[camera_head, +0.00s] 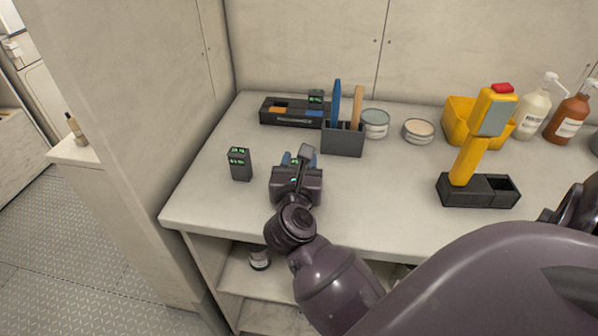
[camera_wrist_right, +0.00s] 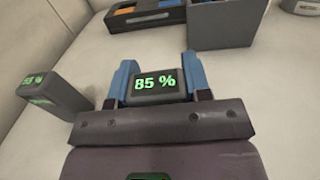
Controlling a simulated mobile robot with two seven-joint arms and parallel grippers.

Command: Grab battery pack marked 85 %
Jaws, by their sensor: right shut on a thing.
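The battery pack marked 85 % (camera_wrist_right: 157,91) is dark grey with green digits and sits between the two blue fingers of my right gripper (camera_wrist_right: 159,80). The gripper is shut on it. In the head view my right gripper (camera_head: 297,160) is over the front left of the worktop, and its body hides most of the pack. I cannot tell whether the pack touches the worktop. A second battery pack (camera_head: 239,164) stands upright to the left, apart from the gripper; its reading is hard to make out in the wrist view (camera_wrist_right: 52,94). My left gripper is not in view.
A black charging dock (camera_head: 283,116) with another pack (camera_head: 316,97) is at the back. A grey holder (camera_head: 342,140) with two handles, two tins, a yellow bin (camera_head: 459,124), pump bottles and a yellow tool (camera_head: 470,160) in a black base stand rightward. The front left worktop (camera_head: 205,200) is clear.

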